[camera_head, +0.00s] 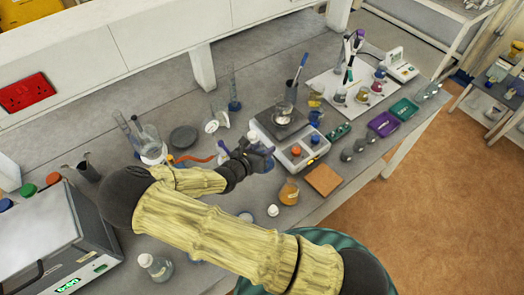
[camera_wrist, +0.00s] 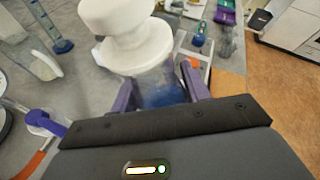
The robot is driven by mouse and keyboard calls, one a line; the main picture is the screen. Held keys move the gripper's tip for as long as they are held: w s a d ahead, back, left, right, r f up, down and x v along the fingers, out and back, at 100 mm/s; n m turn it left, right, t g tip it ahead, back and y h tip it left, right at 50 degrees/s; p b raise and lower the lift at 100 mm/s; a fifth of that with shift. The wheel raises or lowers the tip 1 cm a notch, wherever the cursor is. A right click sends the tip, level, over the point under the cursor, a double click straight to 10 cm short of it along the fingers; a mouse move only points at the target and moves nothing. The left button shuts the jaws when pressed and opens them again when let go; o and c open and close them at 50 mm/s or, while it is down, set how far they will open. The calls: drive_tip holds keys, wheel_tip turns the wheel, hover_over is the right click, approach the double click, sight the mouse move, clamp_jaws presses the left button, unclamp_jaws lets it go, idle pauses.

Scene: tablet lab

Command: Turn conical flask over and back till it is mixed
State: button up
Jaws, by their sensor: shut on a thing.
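A glass conical flask (camera_wrist: 160,90) with a large white stopper (camera_wrist: 128,30) and blue liquid inside shows close up in the wrist view. My gripper (camera_wrist: 162,92) is shut on it, with a purple finger on either side of the glass. In the head view my gripper (camera_head: 262,156) is over the bench, just left of a white device with a dark plate (camera_head: 283,121). There the flask is mostly hidden by my gripper. I cannot tell its exact tilt.
A purple tray (camera_head: 383,124) and a green tray (camera_head: 405,109) lie further right. Clear bench lies behind.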

drive_tip(key=b, duration=0.1)
drive_tip(key=m+y+b, duration=0.1)
drive_tip(key=b, duration=0.1)
drive_tip(key=shift+f+m, duration=0.3)
drive_tip(key=shift+r+m+t+y+b, duration=0.25)
drive_tip(key=shift+m+t+y+b, duration=0.05)
drive_tip(key=shift+t+b, duration=0.1)
drive_tip(key=f+b, duration=0.1)
drive_tip(key=b, duration=0.2)
drive_tip(key=shift+a, duration=0.1)
drive_tip(key=shift+r+b, duration=0.1)
drive_tip(key=shift+b, duration=0.75)
drive_tip(key=shift+r+b, duration=0.1)
drive_tip(key=shift+b, duration=0.25)
drive_tip(key=shift+r, duration=0.3)
